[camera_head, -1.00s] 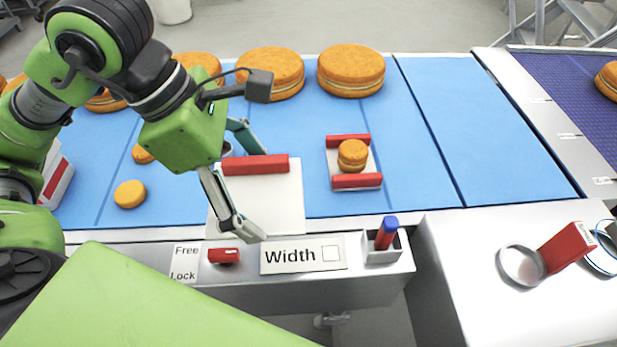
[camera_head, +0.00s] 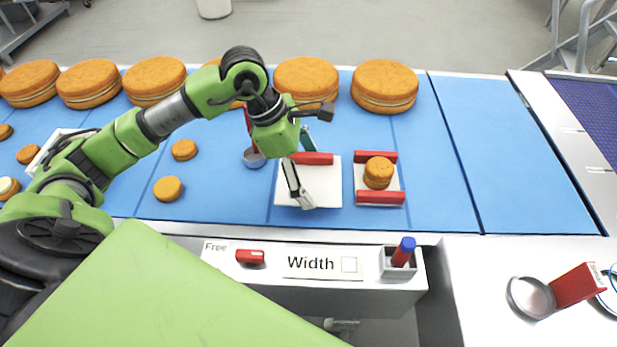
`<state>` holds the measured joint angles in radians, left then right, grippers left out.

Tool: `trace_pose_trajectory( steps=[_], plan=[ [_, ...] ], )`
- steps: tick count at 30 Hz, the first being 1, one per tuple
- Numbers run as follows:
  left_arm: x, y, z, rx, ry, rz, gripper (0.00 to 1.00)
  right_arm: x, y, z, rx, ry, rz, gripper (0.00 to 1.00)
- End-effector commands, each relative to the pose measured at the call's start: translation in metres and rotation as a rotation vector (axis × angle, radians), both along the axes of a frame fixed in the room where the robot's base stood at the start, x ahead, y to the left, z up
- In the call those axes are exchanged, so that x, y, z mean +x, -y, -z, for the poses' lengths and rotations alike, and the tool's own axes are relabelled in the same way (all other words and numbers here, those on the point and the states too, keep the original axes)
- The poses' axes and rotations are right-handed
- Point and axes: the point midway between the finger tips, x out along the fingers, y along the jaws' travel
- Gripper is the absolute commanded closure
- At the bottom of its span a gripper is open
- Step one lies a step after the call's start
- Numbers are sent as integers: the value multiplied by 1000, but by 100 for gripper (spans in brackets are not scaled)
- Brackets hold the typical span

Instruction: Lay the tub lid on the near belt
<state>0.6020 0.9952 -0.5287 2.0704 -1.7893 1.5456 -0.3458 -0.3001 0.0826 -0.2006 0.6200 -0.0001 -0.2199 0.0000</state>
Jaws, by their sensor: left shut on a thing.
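The held piece, which I take to be the tub lid (camera_head: 324,186), is a flat white square with a red bar along its far side. My left gripper (camera_head: 307,172) is shut across it. One finger is at its near edge and the other reaches behind the red bar. The lid appears over the near blue belt (camera_head: 440,170); I cannot tell if it touches the belt. My right gripper is not in view.
Right beside the lid, a white holder (camera_head: 392,184) with two red bars carries a small sandwich cookie (camera_head: 378,172). Large round cookies (camera_head: 306,78) line the far side. A grey round piece (camera_head: 254,158) is close left. The belt's right part is bare.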

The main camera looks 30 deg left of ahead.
Motion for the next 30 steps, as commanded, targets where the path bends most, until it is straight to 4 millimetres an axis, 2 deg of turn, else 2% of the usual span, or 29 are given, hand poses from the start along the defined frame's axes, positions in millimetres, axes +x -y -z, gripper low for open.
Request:
trace_pose_trajectory(
  steps=[1,6,18,19,30],
  plan=[
    [-3,1,6,-2,-8,2,29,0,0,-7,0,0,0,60],
    [-2,0,23,0,-3,1,29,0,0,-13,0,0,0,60],
    [-2,1,30,0,0,1,29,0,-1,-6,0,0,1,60],
    [-2,1,28,0,0,1,0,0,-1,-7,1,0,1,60],
    [-2,1,23,-1,-2,1,0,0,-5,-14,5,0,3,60]
  ],
)
